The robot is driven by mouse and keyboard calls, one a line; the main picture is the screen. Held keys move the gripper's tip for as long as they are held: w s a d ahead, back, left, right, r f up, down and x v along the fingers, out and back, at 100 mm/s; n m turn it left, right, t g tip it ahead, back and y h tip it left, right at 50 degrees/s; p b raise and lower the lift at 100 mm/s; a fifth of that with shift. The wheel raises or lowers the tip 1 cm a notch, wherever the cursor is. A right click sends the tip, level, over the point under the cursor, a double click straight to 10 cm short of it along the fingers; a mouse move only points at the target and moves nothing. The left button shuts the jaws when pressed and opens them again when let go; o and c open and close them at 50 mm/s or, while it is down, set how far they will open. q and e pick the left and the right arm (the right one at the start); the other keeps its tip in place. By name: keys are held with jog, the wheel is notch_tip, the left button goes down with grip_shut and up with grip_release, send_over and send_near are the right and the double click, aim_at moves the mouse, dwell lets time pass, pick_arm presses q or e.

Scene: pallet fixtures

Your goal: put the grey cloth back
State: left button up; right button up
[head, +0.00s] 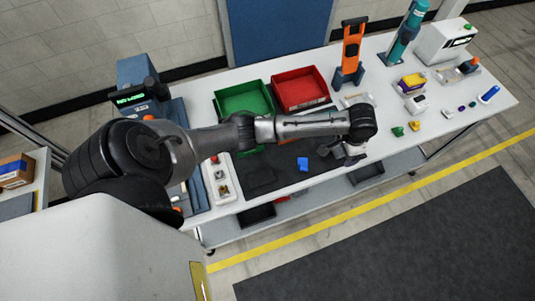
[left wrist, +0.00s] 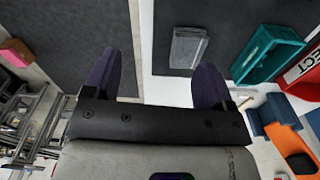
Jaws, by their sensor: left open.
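A grey, flat, rectangular piece that looks like the folded cloth (left wrist: 188,47) lies on the dark mat (left wrist: 222,30) in the left wrist view. It is ahead of my left gripper (left wrist: 154,78) and apart from it, up from the right finger. The left gripper is open, with nothing between its fingers. In the head view the left gripper (head: 349,156) hangs over the right part of the mat. My right gripper is not in view.
A blue piece (head: 302,164) lies on the mat. A green bin (head: 243,97) and a red bin (head: 299,90) stand behind. An orange stand (head: 351,50) is at the back. Small coloured items lie to the right. The table's front edge is close.

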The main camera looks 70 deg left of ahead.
pick_arm(q)
jog(key=s+d+f+m, duration=0.1)
jog(key=s+d+f, duration=0.15)
jog(key=s, duration=0.25)
jog(key=s+d+f+t+h, duration=0.1)
jog(key=s+d+f, duration=0.1)
jog(key=s+d, duration=0.3)
jog(key=s+d+f+m, duration=0.1)
jog(key=s+d+f, duration=0.1)
jog(key=s, duration=0.4)
jog(key=s+r+n+t+y, duration=0.1)
jog(key=s+r+t, duration=0.1)
jog(key=s, duration=1.2)
jog(key=shift+s+a+r, duration=0.2)
jog(key=shift+a+r, duration=0.25)
jog(key=shift+r, duration=0.4)
